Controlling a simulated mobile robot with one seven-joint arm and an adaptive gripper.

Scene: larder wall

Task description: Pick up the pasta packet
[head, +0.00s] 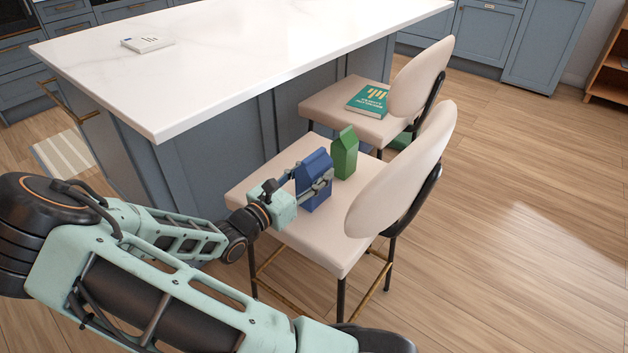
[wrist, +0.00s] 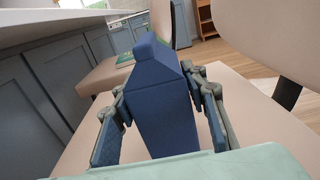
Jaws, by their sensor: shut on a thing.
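A dark blue packet (head: 314,172) with a peaked top stands upright at the near chair's seat; no label on it can be read. I take it as the pasta packet. My gripper (head: 308,182) has one finger on each side of it and is shut on it. In the wrist view the blue packet (wrist: 165,105) rises between the two fingers of my gripper (wrist: 163,112). Its base is hidden in the wrist view, and I cannot tell whether it still touches the seat. A green packet (head: 344,153) of similar shape stands just behind it to the right.
The near chair's seat (head: 252,190) has a tall backrest (head: 400,185) close on the right. A white-topped island (head: 230,60) stands at the left and behind. A teal book (head: 368,100) lies on the farther chair. Open wooden floor is on the right.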

